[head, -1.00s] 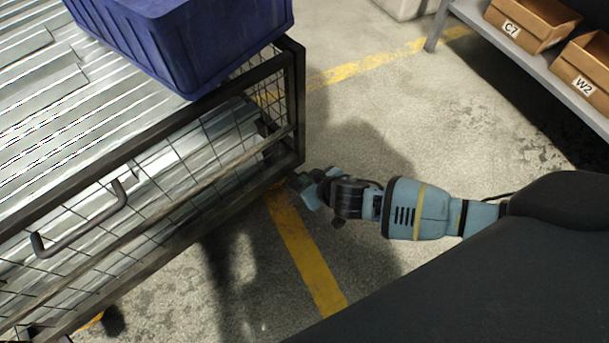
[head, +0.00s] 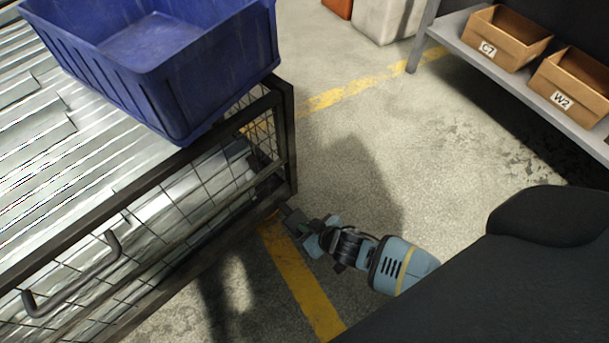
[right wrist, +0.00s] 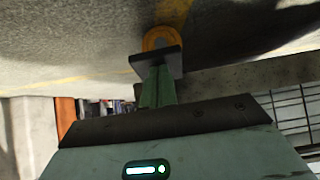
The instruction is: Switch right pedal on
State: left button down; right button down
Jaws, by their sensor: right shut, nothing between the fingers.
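The wire-mesh cart (head: 290,150) stands at the left, loaded with long galvanized metal pieces. My right gripper (head: 287,213) is shut and empty, low beside the cart's near right lower corner. In the right wrist view, its dark fingertips (right wrist: 157,65) are in front of an orange-rimmed caster wheel (right wrist: 161,38), partly covering it. I cannot make out the right pedal; it may be hidden by the fingers or the cart frame. I cannot tell whether the fingers touch anything. My left gripper is not in view.
A blue crate (head: 185,85) sits on the cart's load. A cart handle (head: 75,285) sticks out from the near side. A grey shelf (head: 505,80) holds bins marked C7 (head: 508,42) and W2 (head: 573,85). Open concrete floor with a yellow line (head: 305,285) lies between.

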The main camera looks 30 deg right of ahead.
jog(key=shift+s+d+f+b, duration=0.1)
jog(key=shift+f+b, duration=0.25)
jog(key=shift+f, duration=0.5)
notch_tip(320, 180, up, 5)
jog(key=s+p, duration=0.1)
jog(key=p, duration=0.4)
jog(key=s+d+f+p, duration=0.1)
jog(key=s+d+f, duration=0.1)
jog(key=s, duration=0.8)
jog(key=shift+d+p, duration=0.35)
jog(key=shift+d, duration=0.05)
